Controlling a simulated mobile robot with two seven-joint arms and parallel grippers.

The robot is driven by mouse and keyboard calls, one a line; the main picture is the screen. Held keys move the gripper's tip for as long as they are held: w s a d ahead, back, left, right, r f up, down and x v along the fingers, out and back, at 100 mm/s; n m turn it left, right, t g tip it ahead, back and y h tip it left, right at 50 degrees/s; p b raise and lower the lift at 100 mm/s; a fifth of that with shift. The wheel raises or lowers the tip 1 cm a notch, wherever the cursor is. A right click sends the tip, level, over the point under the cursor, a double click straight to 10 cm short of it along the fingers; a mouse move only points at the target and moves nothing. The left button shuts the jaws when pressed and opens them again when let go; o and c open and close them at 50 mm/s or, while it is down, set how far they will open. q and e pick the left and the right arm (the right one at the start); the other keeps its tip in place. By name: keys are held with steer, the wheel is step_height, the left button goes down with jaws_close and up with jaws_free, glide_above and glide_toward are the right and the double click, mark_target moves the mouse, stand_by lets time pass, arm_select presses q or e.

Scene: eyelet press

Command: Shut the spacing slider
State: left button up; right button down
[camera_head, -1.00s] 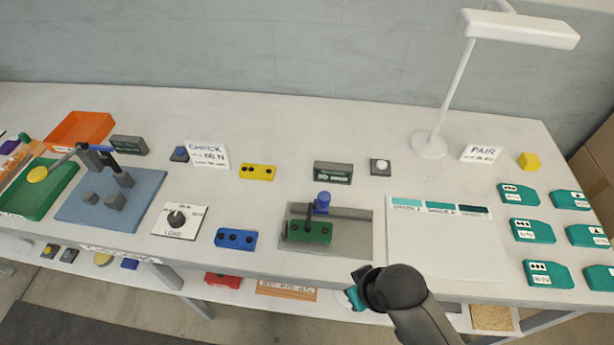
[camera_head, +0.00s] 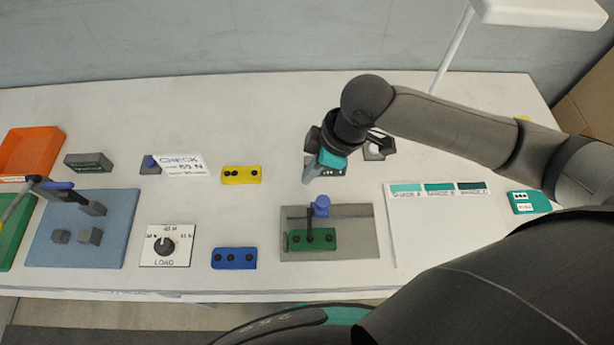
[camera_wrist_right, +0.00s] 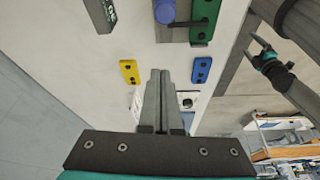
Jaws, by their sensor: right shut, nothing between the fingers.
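A grey plate (camera_head: 352,242) carries a green block (camera_head: 322,240) with dark holes, a dark rod and a blue knob (camera_head: 320,205); this looks like the slider assembly, but no label shows. The right wrist view shows the blue knob (camera_wrist_right: 165,11) and green block (camera_wrist_right: 205,18) at its top. My right gripper (camera_head: 308,177) is above the table, behind the knob and apart from it. Its fingers (camera_wrist_right: 166,75) are together and empty. My left gripper (camera_wrist_right: 256,48) shows at the right of the wrist view, fingers apart, away from the plate.
A yellow block (camera_head: 241,175), blue block (camera_head: 234,258) and LOAD dial (camera_head: 166,246) lie left of the plate. A white card (camera_head: 435,230) lies right of it. A lamp (camera_head: 540,12) stands behind. Table between yellow block and plate is clear. My right arm hides much of the right side.

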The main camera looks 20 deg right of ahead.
steer(key=b, duration=0.1)
glide_above(313, 207)
steer(key=w+a, duration=0.2)
steer(key=a, duration=0.2)
steer(key=f, duration=0.9)
steer(key=shift+s+d+f, duration=0.1)
steer(key=shift+s+f, duration=0.1)
steer(key=d, duration=0.1)
steer(key=s+d, duration=0.1)
steer(key=d, duration=0.1)
steer(key=shift+s+p, duration=0.15)
steer(key=shift+p, duration=0.2)
arm_select(q)
steer(key=shift+s+f, duration=0.15)
steer(key=shift+s, duration=0.25)
arm_select(e)
steer(key=shift+s+d+f, duration=0.1)
steer(key=shift+s+d, duration=0.05)
steer(key=shift+d, duration=0.2)
arm_select(q)
steer(key=shift+d, duration=0.1)
